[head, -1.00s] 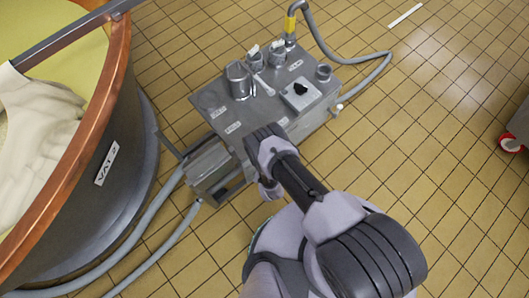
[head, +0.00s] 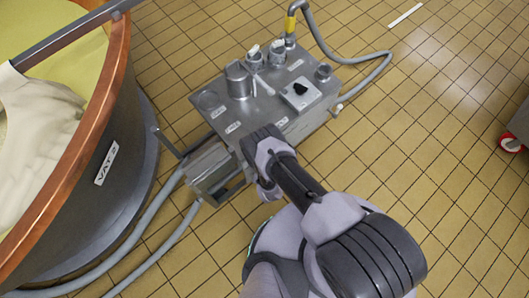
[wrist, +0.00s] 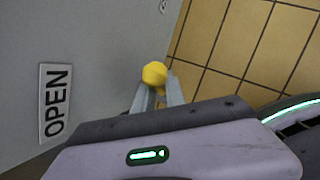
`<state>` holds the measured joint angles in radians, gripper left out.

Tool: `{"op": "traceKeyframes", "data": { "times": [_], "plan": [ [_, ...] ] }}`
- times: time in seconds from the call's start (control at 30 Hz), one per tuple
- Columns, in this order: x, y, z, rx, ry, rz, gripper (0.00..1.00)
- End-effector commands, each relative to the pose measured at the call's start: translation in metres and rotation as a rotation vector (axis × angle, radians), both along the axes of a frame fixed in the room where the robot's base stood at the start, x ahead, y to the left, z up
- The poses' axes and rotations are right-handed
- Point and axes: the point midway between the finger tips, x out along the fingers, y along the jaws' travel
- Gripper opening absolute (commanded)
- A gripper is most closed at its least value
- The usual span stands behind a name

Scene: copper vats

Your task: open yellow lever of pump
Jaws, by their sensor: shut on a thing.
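The pump (head: 262,108) is a grey metal box on the tiled floor, with pipe fittings and a black knob on its top. My arm reaches over its near side, and the gripper tips are hidden there in the head view. In the wrist view the yellow lever (wrist: 154,74) shows as a round yellow end between the fingertips of my gripper (wrist: 158,88). The gripper is shut on it. An OPEN label (wrist: 56,103) is on the grey pump face to the left of the lever. The rest of the lever is hidden.
A copper-rimmed vat (head: 112,120) marked VAT 2 stands at the left. Grey hoses (head: 160,235) run on the floor beside it. Another hose (head: 372,72) loops behind the pump. A red-wheeled thing (head: 511,143) is at the right edge.

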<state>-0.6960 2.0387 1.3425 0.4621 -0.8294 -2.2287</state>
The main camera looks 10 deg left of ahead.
Motion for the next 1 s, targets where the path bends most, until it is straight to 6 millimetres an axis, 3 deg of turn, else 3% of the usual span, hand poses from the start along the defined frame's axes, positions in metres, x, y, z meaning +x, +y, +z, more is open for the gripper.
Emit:
{"op": "traceKeyframes", "data": {
  "times": [0.3,0.63,0.67,0.73,1.0],
  "plan": [
    [-0.0078,0.0084,0.0033,-0.137,-0.164,0.006,0.0],
    [-0.0082,0.0078,0.0042,-0.149,-0.175,0.003,0.0],
    [-0.0082,0.0078,0.0042,-0.149,-0.175,0.003,0.21],
    [-0.0082,0.0077,0.0042,-0.149,-0.175,0.002,0.35],
    [-0.0084,0.0073,0.0041,-0.15,-0.174,0.002,0.37]
  ]
}}
